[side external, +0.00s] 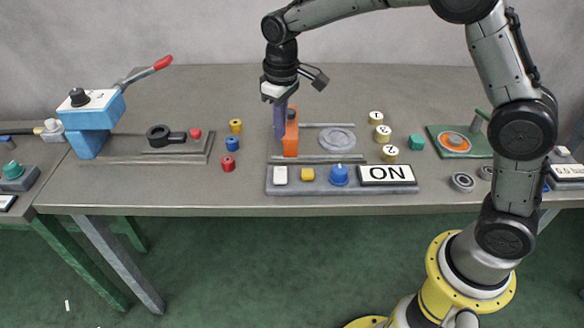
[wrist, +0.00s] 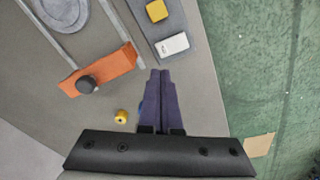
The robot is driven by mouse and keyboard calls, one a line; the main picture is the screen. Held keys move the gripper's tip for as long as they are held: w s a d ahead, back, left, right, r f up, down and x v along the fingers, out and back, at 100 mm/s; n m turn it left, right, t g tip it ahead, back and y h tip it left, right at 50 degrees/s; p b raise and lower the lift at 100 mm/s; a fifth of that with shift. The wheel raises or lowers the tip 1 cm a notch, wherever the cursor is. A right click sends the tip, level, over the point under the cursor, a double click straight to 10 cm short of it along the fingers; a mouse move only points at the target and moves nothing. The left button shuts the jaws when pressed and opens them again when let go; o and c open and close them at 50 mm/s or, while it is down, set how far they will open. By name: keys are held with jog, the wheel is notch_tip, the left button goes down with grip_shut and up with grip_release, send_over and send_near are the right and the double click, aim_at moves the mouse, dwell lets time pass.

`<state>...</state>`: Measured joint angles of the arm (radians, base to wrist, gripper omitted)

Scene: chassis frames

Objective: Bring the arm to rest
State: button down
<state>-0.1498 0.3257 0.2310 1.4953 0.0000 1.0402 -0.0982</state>
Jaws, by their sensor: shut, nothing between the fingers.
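My gripper (side external: 279,128) hangs from my arm over the middle of the table, pointing down beside an orange upright block with a dark knob (side external: 291,137). Its purple fingers are shut together with nothing between them. In the wrist view the shut fingers (wrist: 160,78) point up the picture, with the orange block (wrist: 103,72) to their left and a white button (wrist: 172,45) just beyond them to the right. In the side view the fingers overlap the block's left edge; I cannot tell whether they touch it.
A control panel (side external: 330,189) with white, yellow and blue controls and an ON sign lies at the front edge. Rails and a round disc (side external: 337,139) lie right of the block. Small coloured cylinders (side external: 232,144) stand left. A blue lever press (side external: 92,115) stands farther left.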

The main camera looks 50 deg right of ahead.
jog(key=s+d+r+m+t, duration=0.1)
jog(key=s+d+r+t, duration=0.35)
jog(key=s+r, duration=1.05)
jog(key=s+d+f+m, duration=0.1)
jog(key=s+f, duration=0.2)
jog(key=s, duration=0.4)
jog(key=s+d+f, duration=0.1)
jog(key=s+f, duration=0.2)
jog(key=s, duration=0.4)
jog(key=shift+s+d+f+m, duration=0.2)
jog(key=shift+f+m, duration=0.1)
jog(key=shift+m, duration=0.1)
